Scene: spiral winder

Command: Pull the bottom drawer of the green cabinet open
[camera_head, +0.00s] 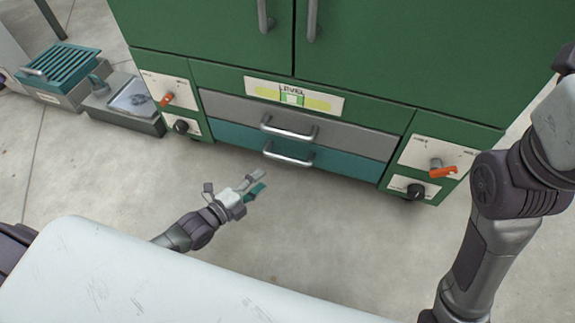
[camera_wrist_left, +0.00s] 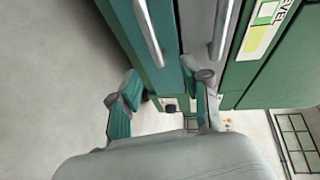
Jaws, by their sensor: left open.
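The green cabinet (camera_head: 205,73) stands at the back of the head view. Its bottom drawer (camera_head: 345,163) is teal and looks shut, under a grey drawer (camera_head: 345,135). The teal drawer's metal handle (camera_head: 289,156) is a horizontal bar; it also shows in the left wrist view (camera_wrist_left: 149,32). My left gripper (camera_head: 258,182) is open and empty, in front of the cabinet, a little left of and below that handle in the picture, apart from it. In the left wrist view its fingers (camera_wrist_left: 160,98) are spread. My right arm stands at the right; its gripper is out of frame.
Orange-handled switches and black knobs sit on the left panel (camera_head: 178,90) and right panel (camera_head: 433,158). A grey box with a teal slatted top (camera_head: 60,66) and a low grey tray (camera_head: 124,106) stand at left. The floor before the drawers is clear.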

